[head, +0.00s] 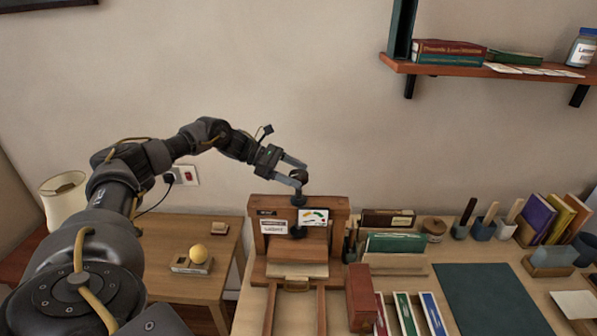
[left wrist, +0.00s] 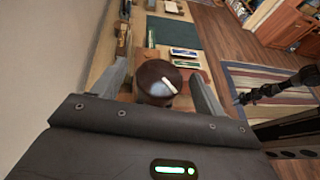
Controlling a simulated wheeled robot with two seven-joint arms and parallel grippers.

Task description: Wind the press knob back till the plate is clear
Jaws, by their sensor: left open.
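The wooden press (head: 340,222) stands on the bench in the head view. Its dark round knob (head: 299,175) tops an upright screw. In the left wrist view the knob (left wrist: 153,73) bears a pale stripe and lies between the fingers. My left gripper (head: 303,174) is open around the knob, one finger on each side; whether either finger touches it I cannot tell. The press plate (head: 314,246) shows low in the frame, above a pale block (head: 297,270); any gap between them is unclear. My right arm (left wrist: 285,86) shows dark at the right of the left wrist view.
Right of the press are a green-filled card box (head: 395,243), a red block (head: 361,290) and a dark green mat (head: 490,300). A wall shelf (head: 480,69) hangs at upper right. A small side table (head: 180,290) stands left.

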